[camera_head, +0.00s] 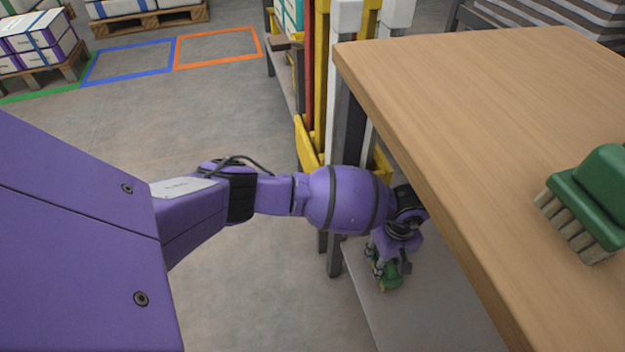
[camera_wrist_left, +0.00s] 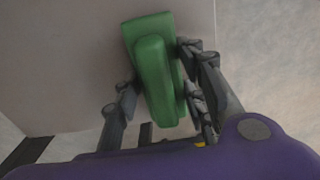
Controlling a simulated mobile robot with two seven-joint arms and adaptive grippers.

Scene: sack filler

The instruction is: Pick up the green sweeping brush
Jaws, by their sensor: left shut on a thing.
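My left gripper (camera_head: 387,266) reaches down beside the wooden table, over a grey lower shelf. It is shut on a green brush (camera_head: 391,284), of which only a small part shows below the fingers in the head view. In the left wrist view the green brush (camera_wrist_left: 155,75) lies between the fingers of my left gripper (camera_wrist_left: 160,88), fingers on both sides of its raised grip. Its bristles are hidden, and I cannot tell whether it touches the shelf. Another green brush (camera_head: 600,190) with pale bristles rests on the tabletop at the right edge. My right gripper is out of view.
The wooden tabletop (camera_head: 470,110) overhangs the grey lower shelf (camera_head: 420,310), with its edge close to my left wrist. A yellow and grey rack (camera_head: 310,100) stands just behind my arm. Open floor (camera_head: 230,100) lies to the left, with loaded pallets (camera_head: 150,22) far back.

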